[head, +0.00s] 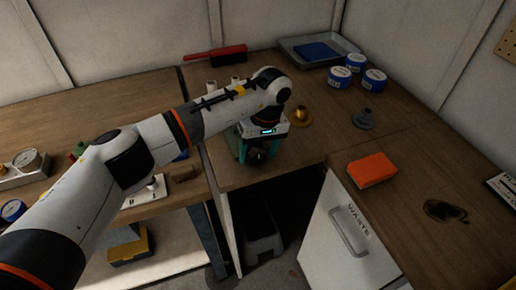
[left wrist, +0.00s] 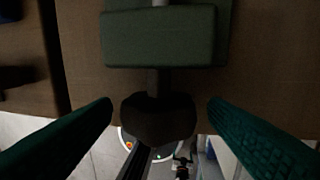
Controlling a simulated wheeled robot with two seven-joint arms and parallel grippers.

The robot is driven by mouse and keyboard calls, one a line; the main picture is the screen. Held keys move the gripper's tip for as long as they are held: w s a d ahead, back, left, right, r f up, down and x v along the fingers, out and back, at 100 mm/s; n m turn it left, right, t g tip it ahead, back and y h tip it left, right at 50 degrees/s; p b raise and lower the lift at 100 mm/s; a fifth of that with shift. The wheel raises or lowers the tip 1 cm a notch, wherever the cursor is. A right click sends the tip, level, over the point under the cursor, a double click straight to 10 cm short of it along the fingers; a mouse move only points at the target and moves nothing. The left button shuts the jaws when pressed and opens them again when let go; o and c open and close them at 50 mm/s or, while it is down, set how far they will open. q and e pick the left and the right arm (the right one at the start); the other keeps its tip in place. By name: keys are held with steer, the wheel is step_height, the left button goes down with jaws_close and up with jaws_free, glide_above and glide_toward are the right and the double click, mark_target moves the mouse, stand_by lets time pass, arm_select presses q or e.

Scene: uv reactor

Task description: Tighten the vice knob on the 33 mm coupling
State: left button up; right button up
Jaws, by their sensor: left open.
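The vice knob (left wrist: 158,118) is dark and faceted, on a short shaft in front of the green vice block (left wrist: 160,38) in the left wrist view. My left gripper (left wrist: 160,112) is open, with one teal finger on each side of the knob and a visible gap on both sides. In the head view my left gripper (head: 257,152) points down at the bench's front edge, and its body and wrist hide most of the vice. The knob shows there as a dark shape (head: 257,158) between the fingers. I cannot make out a coupling in the vice. My right gripper is not in view.
A brass flanged part (head: 301,115) and a grey flanged part (head: 363,119) stand right of the gripper. Several blue-and-white tins (head: 374,79) and a metal tray (head: 291,45) are behind. An orange block (head: 372,169) lies above the waste cabinet (head: 338,238). Bench between them is clear.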

arm_select(q)
steer(key=shift+f, duration=0.25)
steer(key=shift+c, duration=0.2)
steer(key=c, duration=1)
steer(key=shift+o, duration=0.2)
steer(key=y+b, duration=0.1)
steer(key=b, duration=0.1)
steer(key=y+b, duration=0.1)
steer(key=b, duration=0.1)
steer(key=shift+d+f+g, duration=0.15)
steer(key=shift+f+g, duration=0.15)
steer(key=shift+r+y+b, duration=0.2)
steer(key=shift+y+b, duration=0.1)
steer(key=shift+b, duration=0.15)
steer(key=shift+r, duration=0.1)
steer(key=o, duration=1)
